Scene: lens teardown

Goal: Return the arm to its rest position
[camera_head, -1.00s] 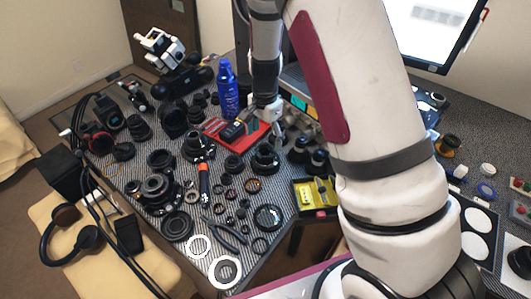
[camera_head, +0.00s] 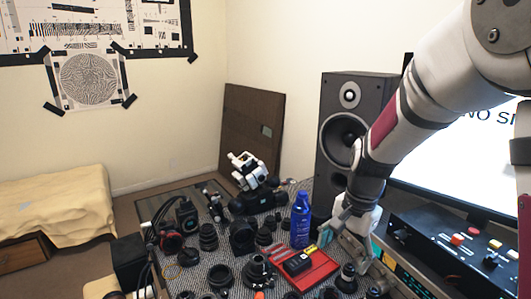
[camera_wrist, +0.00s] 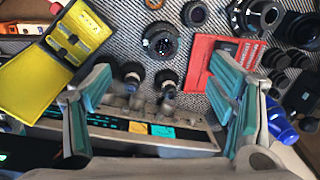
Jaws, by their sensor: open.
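Below the gap lie lens parts and the panel of a grey device (camera_wrist: 150,135). The red tray (camera_wrist: 205,62) lies beyond the right finger, and the yellow case (camera_wrist: 45,80) lies by the left finger.
A large black speaker (camera_head: 350,120) stands behind my arm. A monitor (camera_head: 450,150) and a black control box (camera_head: 450,250) with knobs are at the right. Many lens parts, including a dark ring (camera_wrist: 160,43), crowd the table. The space above the table's left side is clear.

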